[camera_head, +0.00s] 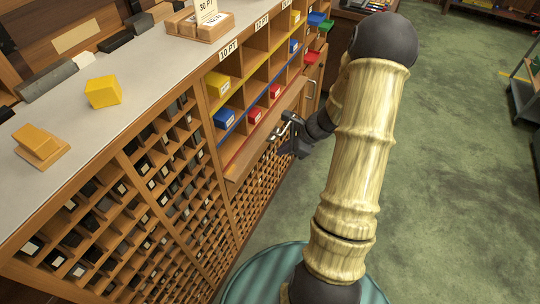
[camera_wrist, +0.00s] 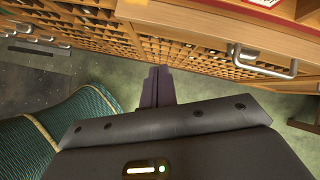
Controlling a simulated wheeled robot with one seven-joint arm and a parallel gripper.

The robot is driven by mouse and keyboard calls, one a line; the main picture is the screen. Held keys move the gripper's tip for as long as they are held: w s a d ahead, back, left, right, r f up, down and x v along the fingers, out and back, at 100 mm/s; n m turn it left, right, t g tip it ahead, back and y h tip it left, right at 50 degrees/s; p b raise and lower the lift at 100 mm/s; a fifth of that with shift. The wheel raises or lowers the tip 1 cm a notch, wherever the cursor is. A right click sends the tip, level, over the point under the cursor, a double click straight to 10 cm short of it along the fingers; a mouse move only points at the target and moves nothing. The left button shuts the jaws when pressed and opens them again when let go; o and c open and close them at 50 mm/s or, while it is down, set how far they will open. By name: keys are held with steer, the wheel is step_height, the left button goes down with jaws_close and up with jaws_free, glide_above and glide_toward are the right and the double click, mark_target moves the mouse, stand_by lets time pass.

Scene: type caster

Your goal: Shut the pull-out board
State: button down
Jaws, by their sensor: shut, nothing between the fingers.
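The pull-out board (camera_head: 246,160) is a wooden board standing out from the cabinet front, below the coloured compartments. In the wrist view its wooden front (camera_wrist: 195,22) crosses the top right and carries a metal bar handle (camera_wrist: 262,68). My gripper (camera_head: 291,148) is in front of the board near its handle in the head view. In the wrist view my gripper (camera_wrist: 157,76) is shut and empty, with its fingertips to the left of the handle and apart from it. Contact with the board cannot be made out in the head view.
The cabinet's small pigeonholes (camera_head: 165,190) hold many dark blocks. Open compartments (camera_head: 255,60) above hold coloured boxes.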

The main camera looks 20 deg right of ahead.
steer(key=s+a+r+n+g+h, duration=0.1)
steer(key=s+a+r+n+h, duration=0.1)
steer(key=s+a+r+n, duration=0.4)
steer(key=s+a+r+n+g+h, duration=0.1)
steer(key=s+a+r+n+h, duration=0.2)
steer(key=n, duration=1.4)
steer(key=s+a+r, duration=0.2)
steer(key=s+a, duration=0.2)
steer(key=a, duration=0.1)
steer(key=shift+s+a+r+h, duration=0.25)
steer(key=shift+a+r+h, duration=0.05)
steer(key=shift+r, duration=0.1)
